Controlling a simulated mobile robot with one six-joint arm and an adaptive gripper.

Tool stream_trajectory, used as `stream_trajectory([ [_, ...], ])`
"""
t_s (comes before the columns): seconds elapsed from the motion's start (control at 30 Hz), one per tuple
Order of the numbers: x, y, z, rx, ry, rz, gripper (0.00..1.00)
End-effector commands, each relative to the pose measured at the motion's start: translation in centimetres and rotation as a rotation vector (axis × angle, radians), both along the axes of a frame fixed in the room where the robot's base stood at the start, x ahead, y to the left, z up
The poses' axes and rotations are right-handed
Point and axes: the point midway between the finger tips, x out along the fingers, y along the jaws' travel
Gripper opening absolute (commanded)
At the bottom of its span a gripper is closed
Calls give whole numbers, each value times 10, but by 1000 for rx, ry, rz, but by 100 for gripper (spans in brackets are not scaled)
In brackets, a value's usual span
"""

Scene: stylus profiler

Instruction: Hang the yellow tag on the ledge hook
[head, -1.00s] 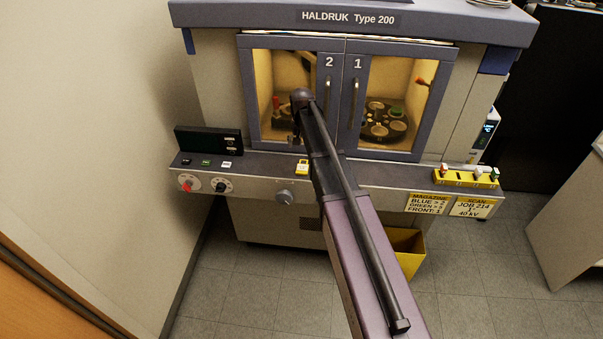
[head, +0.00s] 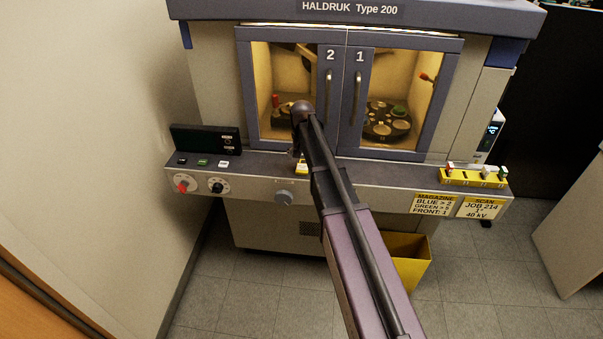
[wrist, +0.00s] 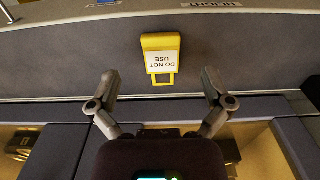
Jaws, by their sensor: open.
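The yellow tag (wrist: 161,58), with a white "DO NOT USE" label that reads upside down, lies on the grey ledge (wrist: 60,66) in the wrist view. It has an open yellow loop at its lower end in that view. My gripper (wrist: 161,80) is open, with its fingers apart on either side of the tag's loop end and nothing between them in its grasp. In the head view the tag (head: 301,168) is mostly hidden behind my arm. I cannot make out the ledge hook.
Closed glass doors marked 2 (head: 330,85) and 1 (head: 358,85) stand behind the ledge. A dark display box (head: 205,139) sits on the ledge's left, and a yellow rack (head: 473,178) on its right. A yellow bin (head: 410,262) stands below.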

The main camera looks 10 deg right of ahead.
Motion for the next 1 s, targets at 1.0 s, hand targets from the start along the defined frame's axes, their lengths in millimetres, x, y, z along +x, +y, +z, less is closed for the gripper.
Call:
stream_trajectory([
  [1.0,1,1,-42,0,0,0,100],
])
